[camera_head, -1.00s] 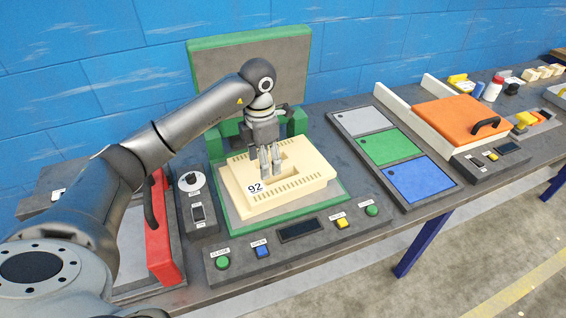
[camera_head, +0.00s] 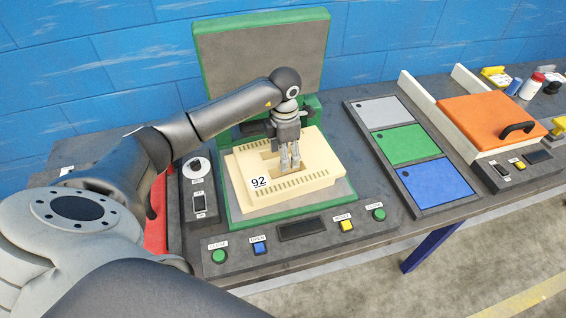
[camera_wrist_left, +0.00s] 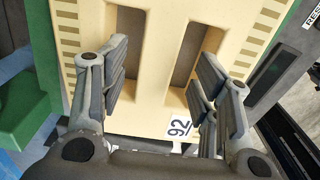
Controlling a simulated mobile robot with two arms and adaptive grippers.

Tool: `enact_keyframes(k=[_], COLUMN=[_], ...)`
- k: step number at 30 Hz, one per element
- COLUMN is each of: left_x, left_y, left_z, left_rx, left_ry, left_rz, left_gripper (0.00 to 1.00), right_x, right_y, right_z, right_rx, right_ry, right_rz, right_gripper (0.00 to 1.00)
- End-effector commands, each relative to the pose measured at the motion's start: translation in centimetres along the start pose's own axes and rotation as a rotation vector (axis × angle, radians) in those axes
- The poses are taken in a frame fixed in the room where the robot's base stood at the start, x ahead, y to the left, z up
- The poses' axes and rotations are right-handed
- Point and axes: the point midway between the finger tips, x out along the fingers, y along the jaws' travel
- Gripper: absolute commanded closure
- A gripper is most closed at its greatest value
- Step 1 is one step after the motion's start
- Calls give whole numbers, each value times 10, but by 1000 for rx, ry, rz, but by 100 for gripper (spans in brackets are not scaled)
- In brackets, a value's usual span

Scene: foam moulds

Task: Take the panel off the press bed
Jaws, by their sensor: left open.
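The panel (camera_head: 247,172) is a cream foam block with slots along its edges, two recesses and a "92" label. It lies on the press bed (camera_head: 232,213), which has a green frame. The raised press lid (camera_head: 262,62) stands behind it. My left gripper (camera_head: 290,165) is over the middle of the panel, pointing down. In the left wrist view the gripper (camera_wrist_left: 162,78) is open, its fingers on either side of the bar between the recesses of the panel (camera_wrist_left: 152,62). I cannot tell whether the fingers touch the bar. My right gripper is not in view.
A control strip with green, blue and yellow buttons (camera_head: 347,225) runs along the front. To the right are a tray with grey, green and blue fields (camera_head: 408,145) and an orange-lidded unit (camera_head: 480,115). A red part (camera_head: 156,228) stands left, partly behind my arm.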

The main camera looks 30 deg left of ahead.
Motion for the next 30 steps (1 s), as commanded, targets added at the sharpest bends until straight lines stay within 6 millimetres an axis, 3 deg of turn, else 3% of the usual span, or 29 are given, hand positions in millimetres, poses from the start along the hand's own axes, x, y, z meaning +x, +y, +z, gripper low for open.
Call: enact_keyframes(k=[1, 6, 15, 27, 30], left_x=[5, 28, 35, 34, 34], left_y=[1, 2, 3, 3, 3], left_z=[-3, -3, -3, -3, -3], left_rx=[-1, 0, 0, 1, 0], left_ry=[3, 1, 0, 0, -1], left_rz=[-5, -3, 0, 0, 0], left_gripper=[43, 43, 43, 93, 96], right_x=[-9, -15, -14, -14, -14], right_y=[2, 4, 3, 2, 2], right_z=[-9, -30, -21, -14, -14], right_rx=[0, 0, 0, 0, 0], right_ry=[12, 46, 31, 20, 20], right_rz=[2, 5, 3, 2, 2], right_gripper=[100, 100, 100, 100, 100])
